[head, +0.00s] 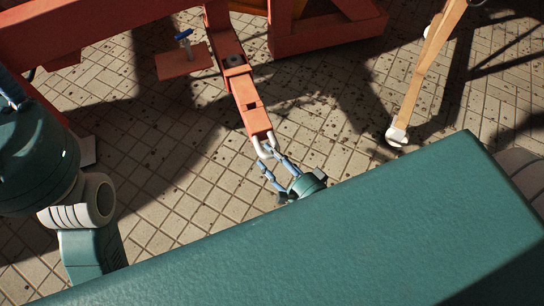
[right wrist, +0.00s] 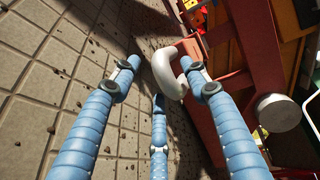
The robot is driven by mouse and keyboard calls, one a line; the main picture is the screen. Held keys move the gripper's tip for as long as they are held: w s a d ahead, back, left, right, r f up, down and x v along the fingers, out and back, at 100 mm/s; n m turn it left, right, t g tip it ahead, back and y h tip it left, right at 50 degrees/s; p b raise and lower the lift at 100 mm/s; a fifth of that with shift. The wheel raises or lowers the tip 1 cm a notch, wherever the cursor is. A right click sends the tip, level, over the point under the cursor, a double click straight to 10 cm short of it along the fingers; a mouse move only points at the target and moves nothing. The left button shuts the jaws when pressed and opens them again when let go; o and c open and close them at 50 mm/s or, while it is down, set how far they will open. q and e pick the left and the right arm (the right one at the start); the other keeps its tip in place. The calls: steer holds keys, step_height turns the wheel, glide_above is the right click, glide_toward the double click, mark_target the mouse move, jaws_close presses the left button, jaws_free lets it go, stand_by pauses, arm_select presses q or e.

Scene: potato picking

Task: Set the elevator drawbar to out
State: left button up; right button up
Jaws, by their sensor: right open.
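The orange drawbar (head: 243,90) runs down from the red frame at the top of the head view. A white looped hook (head: 263,148) is at its near end. My right gripper (head: 269,160) is at this hook, with its blue fingers spread. In the right wrist view, the white hook (right wrist: 168,72) shows between the fingertips of my open right gripper (right wrist: 160,65). The third finger is below the hook. I cannot tell whether any finger touches it. My left arm is at the left edge of the head view; its gripper cannot be made out.
The red frame (head: 115,25) spans the top of the head view. An orange plate (head: 184,64) with a blue-handled pin (head: 184,36) lies left of the drawbar. A wooden leg (head: 430,70) with a white foot stands at right. The tiled floor (head: 165,165) around the hook is mostly clear.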

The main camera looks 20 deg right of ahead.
steer(key=v, duration=0.7)
steer(key=shift+s+d, duration=0.1)
